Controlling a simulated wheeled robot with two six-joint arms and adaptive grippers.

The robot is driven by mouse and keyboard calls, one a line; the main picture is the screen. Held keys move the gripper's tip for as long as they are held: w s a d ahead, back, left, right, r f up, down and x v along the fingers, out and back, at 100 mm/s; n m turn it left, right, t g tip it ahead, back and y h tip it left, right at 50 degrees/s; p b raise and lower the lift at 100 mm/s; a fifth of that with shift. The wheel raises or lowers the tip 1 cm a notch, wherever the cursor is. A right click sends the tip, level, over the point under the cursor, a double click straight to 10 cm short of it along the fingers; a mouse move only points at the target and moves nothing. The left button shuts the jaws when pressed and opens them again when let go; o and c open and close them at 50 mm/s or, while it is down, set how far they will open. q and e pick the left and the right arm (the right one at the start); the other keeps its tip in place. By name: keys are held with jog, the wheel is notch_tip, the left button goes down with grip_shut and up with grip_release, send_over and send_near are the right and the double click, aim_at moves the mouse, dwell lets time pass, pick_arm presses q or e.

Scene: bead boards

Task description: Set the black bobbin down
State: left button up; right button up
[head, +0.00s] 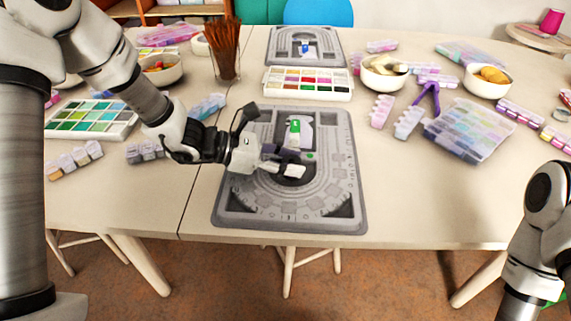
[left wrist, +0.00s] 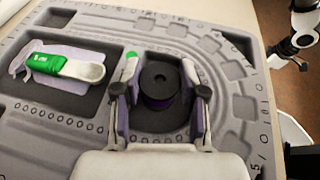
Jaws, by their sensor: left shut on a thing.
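The black bobbin (left wrist: 158,83), with a dark purple middle, is between the fingertips of my left gripper (left wrist: 158,95) in the left wrist view. My left gripper (head: 284,168) is shut on it, over the grey bead board (head: 232,205) in the head view. The bobbin shows upright against a dark recess of the board, and I cannot tell whether it touches the bottom. In the head view the fingers largely hide it. My right arm shows at the right edge of the head view, but its gripper does not.
A green and white item (left wrist: 65,65) lies in the neighbouring recess. Another green-tipped item (left wrist: 130,62) is close by the left finger. A paint palette (head: 307,95) and a second board (head: 335,45) are behind. The table right of the board is clear near the front.

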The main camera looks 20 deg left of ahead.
pick_arm(q)
jog(key=shift+s+d+r, duration=0.15)
jog(key=shift+d+r, duration=0.05)
jog(key=shift+d, duration=0.1)
jog(key=shift+f, duration=0.25)
jog(key=o, duration=0.9)
jog(key=shift+a, duration=0.1)
jog(key=shift+r, duration=0.1)
jog(key=shift+r, duration=0.3)
jog(key=p+v, duration=0.5)
jog(key=v, duration=0.6)
jog(key=shift+r, duration=0.2)
jog(key=shift+s+a+p, duration=0.1)
jog(key=shift+a+p, duration=0.15)
jog(key=shift+p, duration=0.15)
jog(key=shift+s+a+f, duration=0.1)
jog(key=shift+a+f, duration=0.05)
